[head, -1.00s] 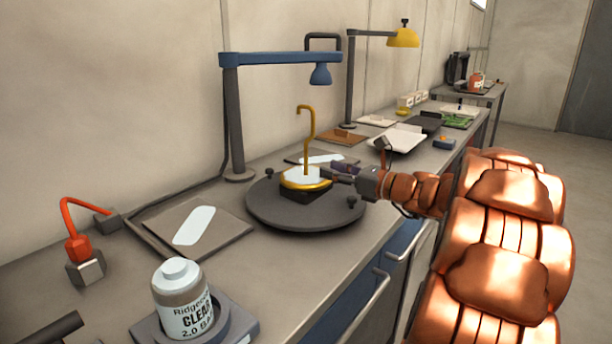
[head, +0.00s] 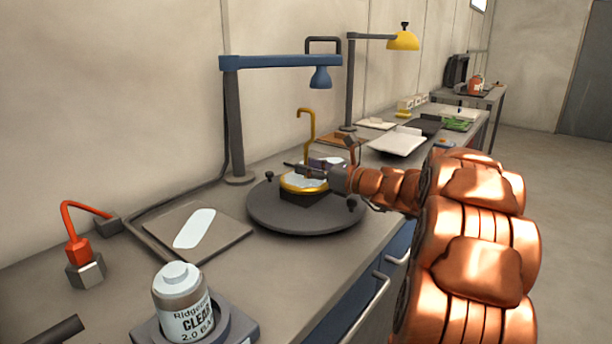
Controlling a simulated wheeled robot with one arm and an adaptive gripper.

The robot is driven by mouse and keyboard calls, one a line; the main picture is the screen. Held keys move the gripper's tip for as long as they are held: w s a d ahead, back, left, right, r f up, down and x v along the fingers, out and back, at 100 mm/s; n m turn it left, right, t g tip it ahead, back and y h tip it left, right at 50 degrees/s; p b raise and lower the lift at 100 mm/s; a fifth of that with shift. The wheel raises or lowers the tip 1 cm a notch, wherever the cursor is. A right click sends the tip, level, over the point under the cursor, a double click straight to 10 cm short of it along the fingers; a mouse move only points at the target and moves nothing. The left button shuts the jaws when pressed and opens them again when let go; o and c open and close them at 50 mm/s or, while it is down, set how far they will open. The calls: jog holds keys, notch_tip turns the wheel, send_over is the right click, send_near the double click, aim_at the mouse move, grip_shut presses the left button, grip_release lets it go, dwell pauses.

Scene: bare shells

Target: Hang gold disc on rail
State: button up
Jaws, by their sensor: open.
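The gold disc (head: 290,187), gold-rimmed with a pale top, lies on a dark block on the round dark turntable (head: 275,218). A gold hooked rod (head: 310,128) rises upright above it, its top curling over. My gripper (head: 308,171) is open just above the disc, at the rod's lower part, and hides the rod's foot. I cannot tell whether the fingers stand around the rod or in front of it. A dark bar bracket (head: 323,40), possibly the rail, shows high against the wall behind the blue lamp arm.
The blue lamp (head: 275,62) overhangs the turntable, its head near the hook's top. A yellow lamp (head: 402,40) stands farther back. A flat grey tray (head: 200,232), a labelled bottle (head: 184,305) and a red-cabled plug (head: 77,250) are at left and front.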

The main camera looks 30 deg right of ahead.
aim_at(314, 121)
grip_shut()
dwell(0.4)
notch_tip(314, 121, up, 12)
jog(key=p, duration=1.1)
jog(key=shift+r, duration=0.1)
